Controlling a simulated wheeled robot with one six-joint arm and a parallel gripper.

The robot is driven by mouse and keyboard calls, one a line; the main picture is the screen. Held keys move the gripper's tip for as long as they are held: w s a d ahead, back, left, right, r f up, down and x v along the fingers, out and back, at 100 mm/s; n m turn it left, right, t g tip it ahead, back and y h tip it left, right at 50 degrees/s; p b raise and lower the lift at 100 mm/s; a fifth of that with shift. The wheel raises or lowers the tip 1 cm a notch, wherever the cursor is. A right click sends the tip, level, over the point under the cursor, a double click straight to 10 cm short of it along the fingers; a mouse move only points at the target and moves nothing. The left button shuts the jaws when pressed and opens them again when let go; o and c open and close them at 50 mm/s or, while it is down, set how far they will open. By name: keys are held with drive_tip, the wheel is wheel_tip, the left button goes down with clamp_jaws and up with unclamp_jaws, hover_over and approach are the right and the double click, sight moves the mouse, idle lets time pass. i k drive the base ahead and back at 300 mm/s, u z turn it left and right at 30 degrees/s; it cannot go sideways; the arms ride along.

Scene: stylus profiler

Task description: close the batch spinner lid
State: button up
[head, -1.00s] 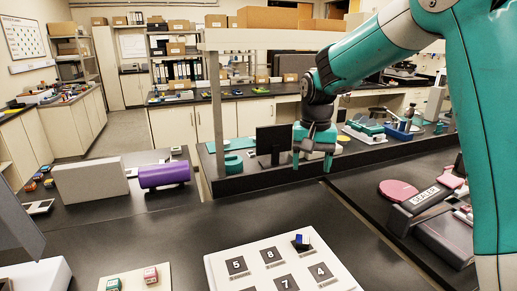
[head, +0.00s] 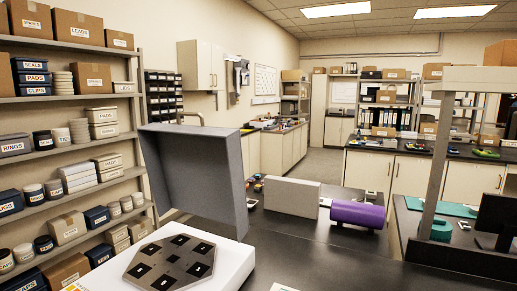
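The batch spinner (head: 232,262) stands at the lower left in the head view, a white body cut off by the bottom edge. On its top is a grey metal plate (head: 150,268) with several dark square pockets. Its grey lid (head: 196,178) is raised, standing tilted up behind the plate, with its open inner side partly facing me. My gripper is not in the current head view, so I cannot see where it is or what it holds.
Behind the lid, a light grey block (head: 291,198) and a purple cylinder (head: 358,214) sit on the black bench (head: 320,250). The bench right of the spinner is largely clear. Shelves (head: 75,140) with boxes and jars line the left wall. A grey post (head: 436,165) stands at right.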

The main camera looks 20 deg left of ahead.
sight(195, 170)
drive_tip(key=k, duration=1)
drive_tip(key=u, duration=2.35)
drive_tip(key=i, duration=4.85)
drive_tip(key=z, duration=1.6)
